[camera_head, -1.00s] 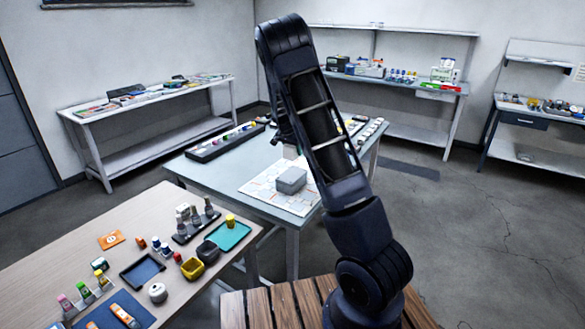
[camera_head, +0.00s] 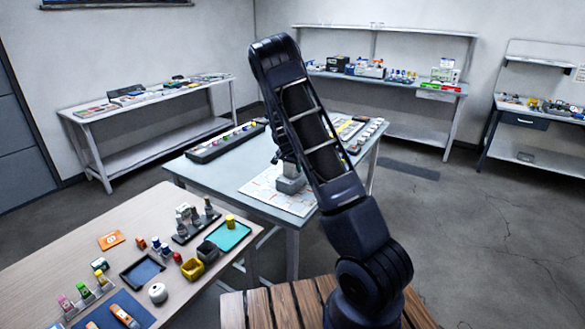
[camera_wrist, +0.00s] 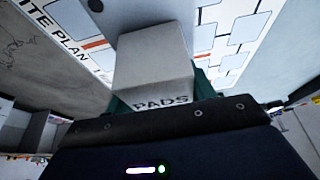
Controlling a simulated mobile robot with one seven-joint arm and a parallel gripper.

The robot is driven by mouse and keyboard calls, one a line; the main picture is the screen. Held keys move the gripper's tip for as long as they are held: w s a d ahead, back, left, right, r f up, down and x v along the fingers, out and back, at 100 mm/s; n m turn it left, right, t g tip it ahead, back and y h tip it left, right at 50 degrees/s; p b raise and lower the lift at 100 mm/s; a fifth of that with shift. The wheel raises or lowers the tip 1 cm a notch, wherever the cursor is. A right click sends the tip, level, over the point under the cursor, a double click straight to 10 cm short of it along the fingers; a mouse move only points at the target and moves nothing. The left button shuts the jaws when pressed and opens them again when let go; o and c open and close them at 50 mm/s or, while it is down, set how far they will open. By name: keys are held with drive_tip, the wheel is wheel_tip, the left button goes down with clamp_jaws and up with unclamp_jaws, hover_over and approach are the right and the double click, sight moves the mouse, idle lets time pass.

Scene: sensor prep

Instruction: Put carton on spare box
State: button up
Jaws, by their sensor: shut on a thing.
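The carton (camera_wrist: 152,70) is a small pale box marked PADS, shown large in the wrist view. My gripper (camera_wrist: 160,93) is shut on it, with greenish fingers at its sides. In the head view my gripper (camera_head: 288,160) holds the carton (camera_head: 289,169) upright directly over the spare box (camera_head: 291,185), a low grey box on the far table. The spare box's pale top (camera_wrist: 150,14) shows behind the carton in the wrist view. The carton looks very close to this top; I cannot tell if they touch. My arm hides part of the area to the right.
The spare box stands on a white site plan sheet (camera_head: 262,191) on the grey table (camera_head: 215,182). A dark tray of small items (camera_head: 225,142) lies at that table's back left. A nearer wooden table (camera_head: 90,235) holds bins, bottles and trays. Benches line the walls.

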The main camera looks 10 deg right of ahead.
drive_tip(key=shift+f, duration=0.15)
drive_tip(key=o, duration=1)
drive_tip(key=v, duration=1.2)
drive_tip(key=s+d+r+n+y, duration=0.2)
drive_tip(key=s+d+r, duration=0.1)
drive_tip(key=s+r, duration=0.8)
drive_tip(key=s+d+r+n+y, duration=0.1)
drive_tip(key=s+r, duration=0.3)
drive_tip(key=s, duration=0.3)
drive_tip(key=s+d+r+n, duration=0.1)
drive_tip(key=s+r, duration=0.3)
drive_tip(key=s, duration=0.3)
drive_tip(key=s+n, duration=0.1)
drive_tip(key=s, duration=0.6)
drive_tip(key=s+r+n+t, duration=0.1)
drive_tip(key=s+n, duration=0.1)
drive_tip(key=s, duration=0.6)
drive_tip(key=s+r+n, duration=0.1)
drive_tip(key=s+n, duration=0.1)
drive_tip(key=s, duration=0.6)
drive_tip(key=shift+a+r, duration=0.25)
drive_tip(key=shift+a, duration=0.05)
